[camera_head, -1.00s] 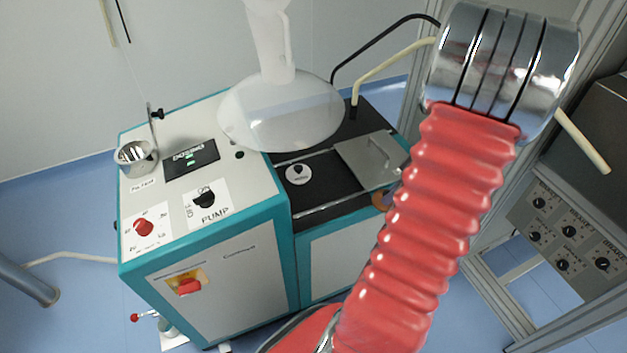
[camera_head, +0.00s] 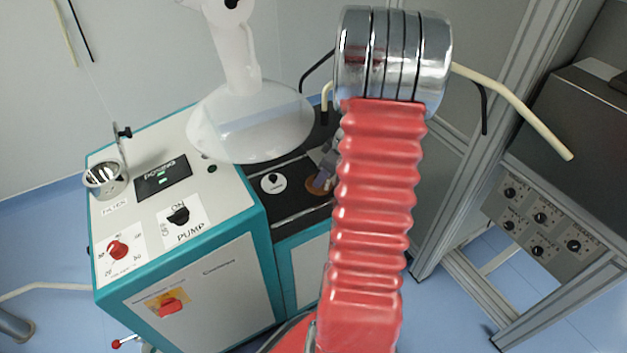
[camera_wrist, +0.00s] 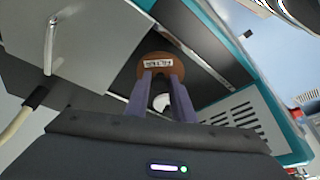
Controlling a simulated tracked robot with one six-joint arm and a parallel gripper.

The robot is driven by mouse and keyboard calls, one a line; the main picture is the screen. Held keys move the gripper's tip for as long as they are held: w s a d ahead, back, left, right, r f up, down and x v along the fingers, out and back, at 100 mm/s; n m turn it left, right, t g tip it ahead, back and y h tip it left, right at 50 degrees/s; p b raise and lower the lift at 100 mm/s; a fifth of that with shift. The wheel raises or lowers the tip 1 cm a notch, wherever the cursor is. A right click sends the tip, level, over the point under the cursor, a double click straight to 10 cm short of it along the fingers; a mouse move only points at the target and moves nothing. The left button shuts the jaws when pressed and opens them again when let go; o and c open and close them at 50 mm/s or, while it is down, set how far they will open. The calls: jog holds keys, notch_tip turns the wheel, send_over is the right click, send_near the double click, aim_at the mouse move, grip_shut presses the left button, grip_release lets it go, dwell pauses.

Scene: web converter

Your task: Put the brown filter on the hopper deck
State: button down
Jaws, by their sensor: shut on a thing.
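The brown filter (camera_wrist: 165,66), a round brown piece with a small white label, is between the fingertips of my gripper (camera_wrist: 161,78) in the wrist view. The gripper is shut on it. In the head view, the filter (camera_head: 318,184) shows as a brown patch just left of my red arm, over the right part of the black deck (camera_head: 292,205). My gripper (camera_head: 325,165) is mostly hidden behind the arm there. I cannot tell whether the filter touches the deck.
A white dial (camera_head: 273,183) sits on the deck left of the filter. A grey plate with a handle (camera_wrist: 85,35) is left of the filter in the wrist view. The control panel with a metal cup (camera_head: 106,179) is at left. A metal frame (camera_head: 470,130) stands at right.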

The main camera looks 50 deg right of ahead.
aim_at(313, 180)
jog(key=w, duration=0.3)
jog(key=shift+w+a, duration=0.15)
jog(key=shift+a, duration=0.25)
jog(key=shift+f, duration=1.75)
jog(key=c, duration=1.5)
grip_release()
jog(key=shift+f, duration=0.1)
jog(key=v, duration=1.2)
